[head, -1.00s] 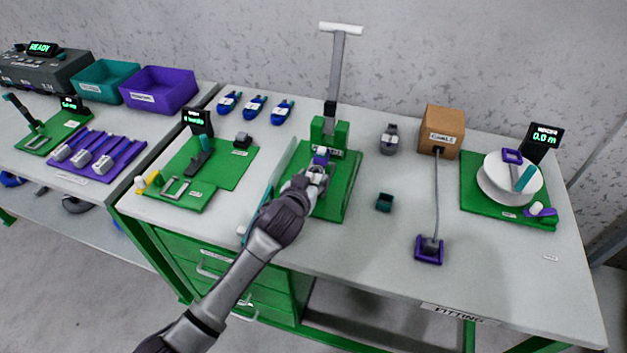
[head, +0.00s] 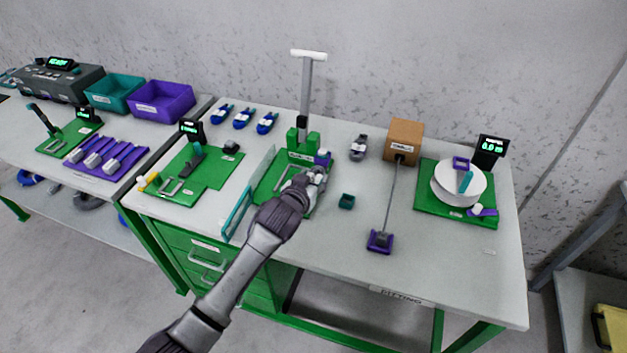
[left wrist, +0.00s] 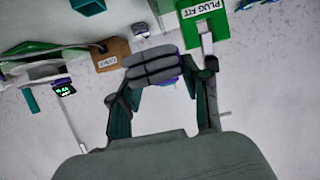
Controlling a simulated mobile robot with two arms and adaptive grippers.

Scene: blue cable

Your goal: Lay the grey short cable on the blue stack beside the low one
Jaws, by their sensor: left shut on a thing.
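My left gripper (head: 318,175) is over the right edge of the green press plate, shut on a grey bundled cable (left wrist: 152,68) with a purple-blue end. The bundle lies across between the two fingers in the left wrist view; the gripper (left wrist: 158,85) hides part of it. Three blue bundles with pale parts lie in a row at the back left of the bench: a left one (head: 222,113), a middle one (head: 243,118) and a right one (head: 267,123). I cannot tell which is low. My right gripper is not in view.
A green press (head: 303,138) with a tall grey lever stands between the gripper and the blue bundles. A white reel (head: 448,187) sits farther right.

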